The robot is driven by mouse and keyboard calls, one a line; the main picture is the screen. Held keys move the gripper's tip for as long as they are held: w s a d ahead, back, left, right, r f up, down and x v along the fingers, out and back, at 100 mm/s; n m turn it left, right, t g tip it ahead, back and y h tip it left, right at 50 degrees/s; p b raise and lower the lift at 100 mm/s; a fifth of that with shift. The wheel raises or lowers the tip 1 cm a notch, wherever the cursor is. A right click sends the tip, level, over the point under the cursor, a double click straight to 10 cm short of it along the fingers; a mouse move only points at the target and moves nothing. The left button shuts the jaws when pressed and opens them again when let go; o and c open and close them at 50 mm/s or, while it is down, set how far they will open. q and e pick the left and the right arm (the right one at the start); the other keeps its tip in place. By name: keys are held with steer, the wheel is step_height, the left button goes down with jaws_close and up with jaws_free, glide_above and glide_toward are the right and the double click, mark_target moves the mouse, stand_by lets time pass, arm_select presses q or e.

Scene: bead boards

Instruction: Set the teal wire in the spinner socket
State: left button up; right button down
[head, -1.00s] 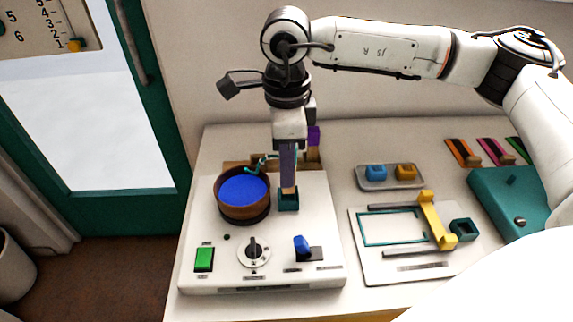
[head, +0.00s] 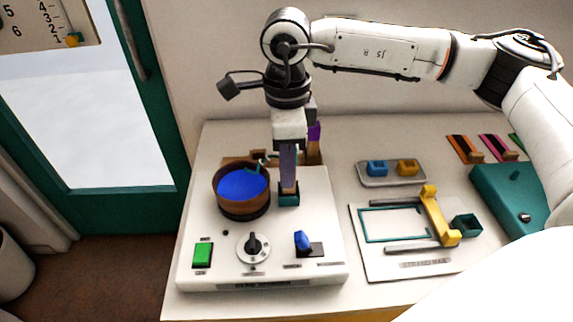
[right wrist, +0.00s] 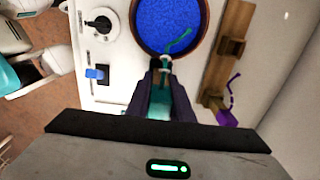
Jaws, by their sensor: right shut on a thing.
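The spinner (head: 330,270) is a white box with a brown bowl (head: 243,205) of blue beads. Its teal socket (head: 289,200) stands right of the bowl. My right gripper (head: 288,186) points down directly over the socket, with its fingertips at or just above it. In the right wrist view it (right wrist: 162,65) is shut on the teal wire's end (right wrist: 160,104). The teal wire (right wrist: 180,42) reaches out over the beads, its curved tip low in the bowl. The fingers hide whether the wire's foot is seated in the socket. My left gripper is out of view.
A wooden rack (right wrist: 232,45) with a purple wire (right wrist: 228,116) stands behind the spinner. A green button (head: 202,255), a dial (head: 253,247) and a blue lever (head: 302,241) are in front. A bead board with a yellow bar (head: 435,215) lies to the right, behind it a grey tray (head: 390,183).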

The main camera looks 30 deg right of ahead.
steer(key=shift+f, duration=0.1)
steer(key=shift+f+b, duration=0.95)
steer(key=c, duration=1.5)
jaws_free()
steer(key=shift+r, duration=0.15)
steer(key=shift+r+p, duration=2.05)
steer(key=shift+r, duration=1.35)
